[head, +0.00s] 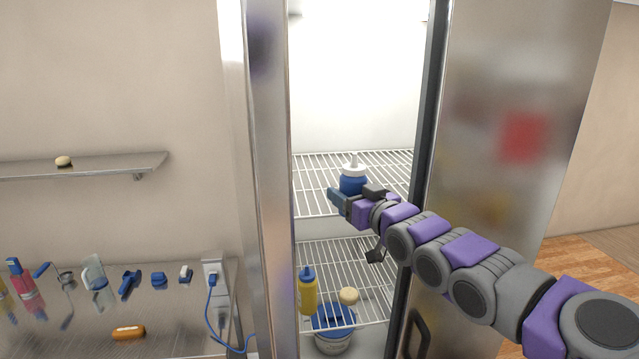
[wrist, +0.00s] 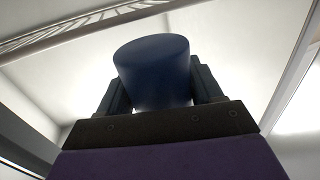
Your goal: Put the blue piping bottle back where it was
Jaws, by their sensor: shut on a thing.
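The blue piping bottle (head: 352,182) has a white cap and nozzle and stands upright at the upper wire shelf (head: 313,196) inside the open fridge. My gripper (head: 347,196) reaches in from the right and is shut on the bottle. In the wrist view the bottle's dark blue body (wrist: 155,70) sits between the two fingers of my gripper (wrist: 160,95). I cannot tell whether the bottle's base touches the shelf.
The lower wire shelf (head: 365,270) has a yellow bottle (head: 307,291), a round beige item (head: 348,295) and a blue-lidded tub (head: 333,343) at or below it. The fridge door (head: 510,130) stands open at right. A metal counter (head: 60,315) with several items is at left.

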